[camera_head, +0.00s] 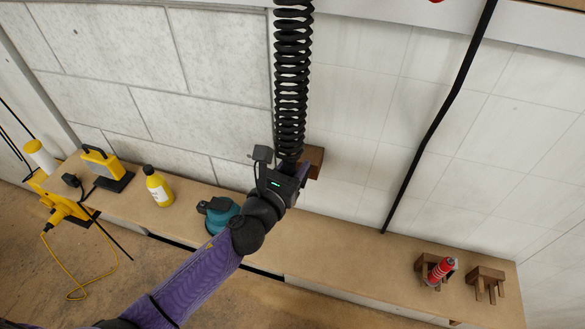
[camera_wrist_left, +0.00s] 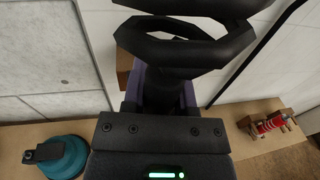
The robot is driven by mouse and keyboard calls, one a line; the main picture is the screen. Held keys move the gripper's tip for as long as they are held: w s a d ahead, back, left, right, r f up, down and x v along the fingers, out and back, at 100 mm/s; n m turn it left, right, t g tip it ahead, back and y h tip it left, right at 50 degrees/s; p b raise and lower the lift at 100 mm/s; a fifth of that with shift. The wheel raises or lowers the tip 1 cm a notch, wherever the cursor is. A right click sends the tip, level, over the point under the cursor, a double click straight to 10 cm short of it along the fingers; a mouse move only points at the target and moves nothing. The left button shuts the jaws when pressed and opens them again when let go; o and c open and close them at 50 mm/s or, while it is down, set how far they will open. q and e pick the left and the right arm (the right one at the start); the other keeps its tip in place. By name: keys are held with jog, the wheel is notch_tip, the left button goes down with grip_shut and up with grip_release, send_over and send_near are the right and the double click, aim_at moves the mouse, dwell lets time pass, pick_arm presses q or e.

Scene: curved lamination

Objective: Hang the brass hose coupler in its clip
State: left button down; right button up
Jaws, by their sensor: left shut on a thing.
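A black coiled hose (camera_head: 291,75) hangs down the wall, and its lower end runs into my left gripper (camera_head: 298,172). The gripper is shut on the hose's end, where the coupler sits. No brass colour shows; the fingers and the hose coils cover the coupler. In the left wrist view the dark hose end stands between the purple fingers (camera_wrist_left: 165,92), with wide coils (camera_wrist_left: 185,42) above. A brown wooden block (camera_head: 315,160) on the wall sits just right of and behind the gripper, partly hidden by it. I cannot make out a clip opening on it. My right gripper is not in view.
A wooden bench (camera_head: 345,248) runs along the wall below. On it stand a teal-and-black tool (camera_head: 221,214), a yellow bottle (camera_head: 158,187), a yellow lamp (camera_head: 104,168), and two wooden stands (camera_head: 487,281), one with a red canister (camera_head: 441,271). A black cable (camera_head: 437,130) hangs to the right.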

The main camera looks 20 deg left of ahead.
pick_arm(q)
jog(key=shift+w, duration=0.1)
dwell(0.3)
jog(key=shift+w, duration=0.75)
jog(key=shift+w, duration=0.75)
jog(key=shift+w, duration=0.1)
jog(key=shift+w+d+b, duration=0.1)
jog(key=shift+w+b, duration=0.25)
jog(key=shift+w, duration=0.15)
jog(key=shift+w, duration=0.1)
jog(key=shift+w, duration=0.3)
